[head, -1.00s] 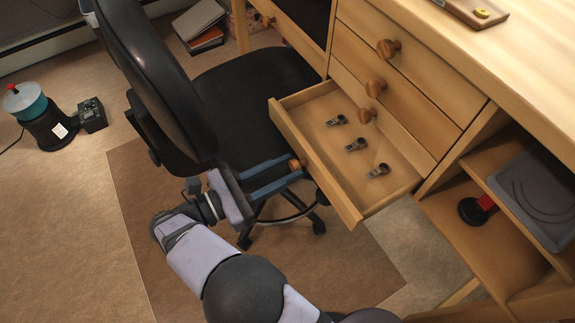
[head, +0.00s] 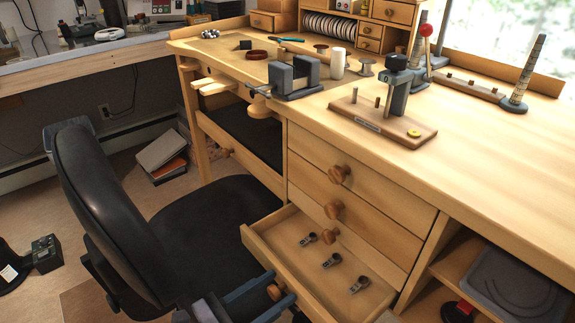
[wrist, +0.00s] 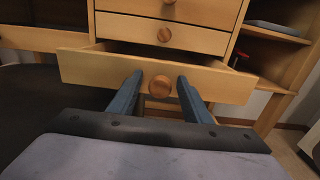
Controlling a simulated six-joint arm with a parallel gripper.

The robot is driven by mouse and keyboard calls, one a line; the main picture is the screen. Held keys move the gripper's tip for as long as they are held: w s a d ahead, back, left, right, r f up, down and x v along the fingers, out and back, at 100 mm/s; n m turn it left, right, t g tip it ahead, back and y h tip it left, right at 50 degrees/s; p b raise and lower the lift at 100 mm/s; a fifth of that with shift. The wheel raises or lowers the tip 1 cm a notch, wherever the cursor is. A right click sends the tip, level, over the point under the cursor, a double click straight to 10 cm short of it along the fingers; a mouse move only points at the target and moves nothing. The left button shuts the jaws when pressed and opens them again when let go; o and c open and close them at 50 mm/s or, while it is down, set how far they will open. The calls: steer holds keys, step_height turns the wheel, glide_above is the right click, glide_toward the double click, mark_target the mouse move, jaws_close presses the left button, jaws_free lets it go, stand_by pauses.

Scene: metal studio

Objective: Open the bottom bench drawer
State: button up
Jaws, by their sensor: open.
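The bottom bench drawer (head: 262,250) is pulled out from the bench, with several small dark metal pieces lying inside. Its front (wrist: 100,70) with a round wooden knob (wrist: 159,86) faces me in the wrist view. My gripper (head: 279,290) is at the front of this drawer. Its two blue fingers (wrist: 158,95) stand open on either side of the knob, with a gap visible to each side. The knob also shows between the fingers in the head view (head: 274,292).
A black office chair (head: 100,210) stands close to the left of the drawer. Closed drawers with wooden knobs (head: 334,209) sit above it. An open shelf (head: 440,268) is on the right. The bench top (head: 470,160) carries tools.

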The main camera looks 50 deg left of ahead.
mark_target(287, 276)
steer(key=w+b, duration=0.2)
steer(key=w, duration=0.7)
steer(key=shift+w+d+f, duration=0.1)
steer(key=shift+w, duration=0.2)
steer(key=s+p, duration=0.1)
steer(key=s, duration=0.7)
steer(key=w+a+r+n+y+p, duration=0.1)
steer(key=r+p, duration=0.3)
steer(key=r, duration=0.5)
steer(key=w+a+r+n+y+p, duration=0.1)
steer(key=w+a+r+y+p, duration=0.1)
steer(key=r, duration=0.7)
steer(key=w+a+r+n+y+p, duration=0.1)
steer(key=w+a+r+y+p, duration=0.1)
steer(key=r+p, duration=0.5)
step_height(287, 276, up, 2)
steer(key=shift+w+r+n, duration=0.1)
steer(key=shift+w+n, duration=0.3)
steer(key=shift+w, duration=0.45)
